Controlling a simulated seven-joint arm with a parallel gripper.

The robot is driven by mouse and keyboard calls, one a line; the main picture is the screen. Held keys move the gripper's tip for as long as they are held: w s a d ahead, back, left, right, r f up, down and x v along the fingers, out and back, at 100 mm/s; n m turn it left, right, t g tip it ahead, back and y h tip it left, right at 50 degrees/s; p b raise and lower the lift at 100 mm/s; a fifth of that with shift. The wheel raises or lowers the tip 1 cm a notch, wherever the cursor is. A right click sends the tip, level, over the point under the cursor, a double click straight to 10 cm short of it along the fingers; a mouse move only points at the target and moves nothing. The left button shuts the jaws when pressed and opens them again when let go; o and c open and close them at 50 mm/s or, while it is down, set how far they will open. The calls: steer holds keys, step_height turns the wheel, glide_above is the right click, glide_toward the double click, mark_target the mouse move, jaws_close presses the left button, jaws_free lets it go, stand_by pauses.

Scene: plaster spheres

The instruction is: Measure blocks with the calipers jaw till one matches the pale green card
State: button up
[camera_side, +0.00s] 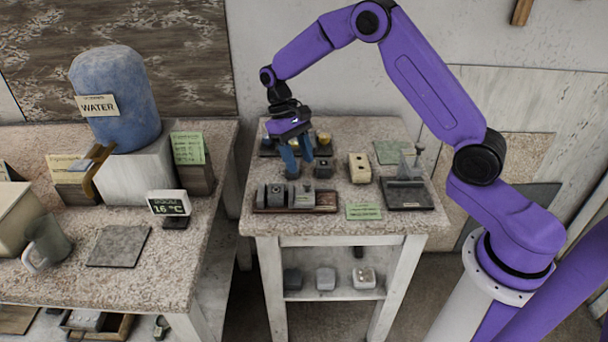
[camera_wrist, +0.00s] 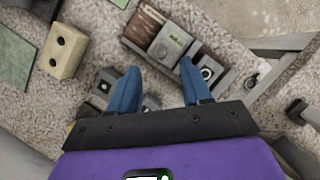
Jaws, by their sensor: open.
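My gripper (camera_side: 290,160) has blue fingers pointing down over the small stone-topped table. In the wrist view my gripper (camera_wrist: 158,82) is open, with bare tabletop between its fingertips. A grey metal device on a brown wooden base (camera_side: 325,201) lies at the table's front left; it may be the calipers, and its jaw is unclear. It also shows beyond my fingers in the wrist view (camera_wrist: 170,42). A cream block with two dark holes (camera_side: 359,168) stands right of my gripper. A small dark block (camera_side: 323,168) is close beside the fingers. A pale green card (camera_side: 363,211) lies at the front edge.
A dark tray-like stand with an upright grey piece (camera_side: 408,194) is at the table's right. A green mat (camera_side: 393,152) lies behind it. Small blocks (camera_side: 325,278) sit on the lower shelf. The left bench holds a blue water jug (camera_side: 118,100), a mug and a temperature display.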

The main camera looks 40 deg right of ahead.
mark_target(306, 182)
steer(key=shift+x, duration=2.6)
